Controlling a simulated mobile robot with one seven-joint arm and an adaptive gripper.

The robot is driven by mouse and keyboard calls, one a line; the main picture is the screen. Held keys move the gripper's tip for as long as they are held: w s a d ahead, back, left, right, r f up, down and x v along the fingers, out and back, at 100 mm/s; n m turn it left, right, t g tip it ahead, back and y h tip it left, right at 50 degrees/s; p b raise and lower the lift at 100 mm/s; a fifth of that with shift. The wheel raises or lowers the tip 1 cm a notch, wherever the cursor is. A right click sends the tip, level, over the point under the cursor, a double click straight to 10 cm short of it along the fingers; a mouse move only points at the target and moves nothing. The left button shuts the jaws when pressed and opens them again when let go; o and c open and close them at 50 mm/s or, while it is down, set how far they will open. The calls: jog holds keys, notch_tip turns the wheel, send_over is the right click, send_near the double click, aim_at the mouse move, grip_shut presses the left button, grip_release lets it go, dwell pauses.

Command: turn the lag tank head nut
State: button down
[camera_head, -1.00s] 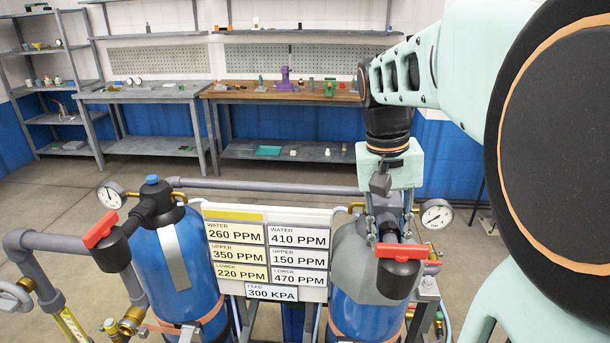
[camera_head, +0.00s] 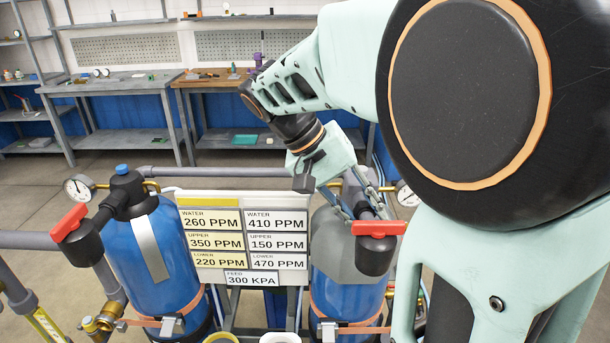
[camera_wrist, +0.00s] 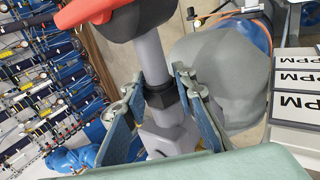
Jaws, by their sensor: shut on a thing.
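The right blue tank (camera_head: 345,293) has a grey top and a dark head with a red handle (camera_head: 379,228). A grey pipe runs from that head, and a dark ring-shaped nut (camera_wrist: 162,96) sits around it in the wrist view. My gripper (camera_head: 358,196) reaches down behind the head, tilted. In the wrist view its two fingers (camera_wrist: 158,92) stand on either side of the nut and are shut on it. The nut is mostly hidden in the head view. The left blue tank (camera_head: 160,262) has a similar head and red handle (camera_head: 69,222).
A board of PPM cards (camera_head: 245,268) stands between the tanks. Pressure gauges (camera_head: 79,187) flank them, one partly hidden at right (camera_head: 405,194). A grey pipe (camera_head: 40,240) runs at left. Benches (camera_head: 110,88) stand far behind, with open floor before them.

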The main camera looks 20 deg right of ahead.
jog(key=shift+a+f+g+h+b, duration=0.15)
jog(key=shift+h+b, duration=0.1)
jog(key=shift+h, duration=0.25)
jog(key=shift+d+f+g+h+b, duration=0.15)
jog(key=shift+h+b, duration=0.1)
jog(key=shift+h, duration=0.25)
jog(key=c, duration=1.5)
grip_release()
jog(key=shift+s+r, duration=0.1)
jog(key=shift+r, duration=0.2)
jog(key=p+v, duration=0.5)
jog(key=v, duration=0.3)
jog(key=shift+o, duration=0.6)
jog(key=o, duration=0.5)
jog(key=shift+d, duration=0.1)
jog(key=shift+c, duration=0.2)
